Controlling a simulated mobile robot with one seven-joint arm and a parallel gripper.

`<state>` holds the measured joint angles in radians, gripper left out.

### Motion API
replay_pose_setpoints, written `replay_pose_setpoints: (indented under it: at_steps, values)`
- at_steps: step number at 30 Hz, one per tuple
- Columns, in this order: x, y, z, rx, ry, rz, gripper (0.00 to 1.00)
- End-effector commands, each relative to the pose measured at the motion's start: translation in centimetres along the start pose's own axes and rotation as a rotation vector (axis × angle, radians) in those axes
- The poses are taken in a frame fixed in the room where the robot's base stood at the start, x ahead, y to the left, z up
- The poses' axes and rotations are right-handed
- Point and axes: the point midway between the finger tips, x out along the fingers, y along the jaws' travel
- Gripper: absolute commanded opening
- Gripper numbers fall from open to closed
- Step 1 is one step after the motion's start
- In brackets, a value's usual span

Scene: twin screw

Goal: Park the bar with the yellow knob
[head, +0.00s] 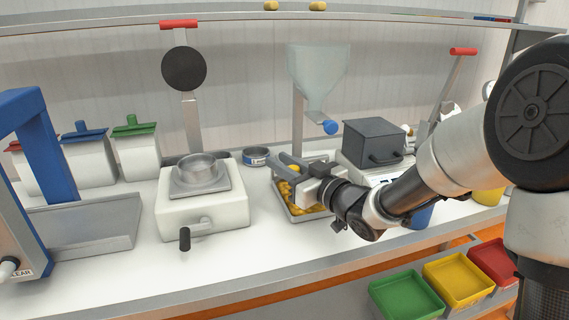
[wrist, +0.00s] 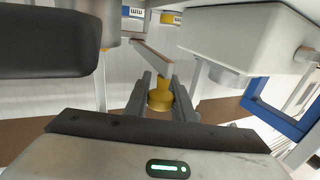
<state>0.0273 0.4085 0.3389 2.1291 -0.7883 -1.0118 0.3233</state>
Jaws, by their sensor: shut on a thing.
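My gripper (head: 286,172) is over the middle of the counter, above a tray of yellow pieces (head: 301,210). In the wrist view my gripper (wrist: 161,90) has its two fingers closed around the yellow knob (wrist: 160,100). A flat grey bar (wrist: 153,58) runs from the knob toward the upper left of that view. In the head view a bit of the yellow knob (head: 294,168) shows at the fingers. Most of the bar there is hidden or too small to make out.
A white device with a round pan (head: 197,168) and front crank stands left of my gripper. A clear hopper (head: 318,75) with a blue knob (head: 330,127) hangs behind. A dark box (head: 372,143) sits on a scale to the right. A blue frame (head: 45,140) stands far left.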

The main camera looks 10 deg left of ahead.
Motion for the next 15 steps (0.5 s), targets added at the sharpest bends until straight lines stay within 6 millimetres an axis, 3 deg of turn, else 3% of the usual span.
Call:
replay_pose_setpoints:
  at_steps: [2,3,6,15]
  values:
    - [0.17,-0.59,0.0,0.001,0.001,-0.012,0.0]
    - [0.18,-0.62,0.0,0.001,0.001,-0.013,0.26]
    - [0.17,-0.57,0.0,0.001,0.001,-0.012,0.4]
    - [-0.03,-0.31,-0.02,0.001,0.0,-0.007,0.4]
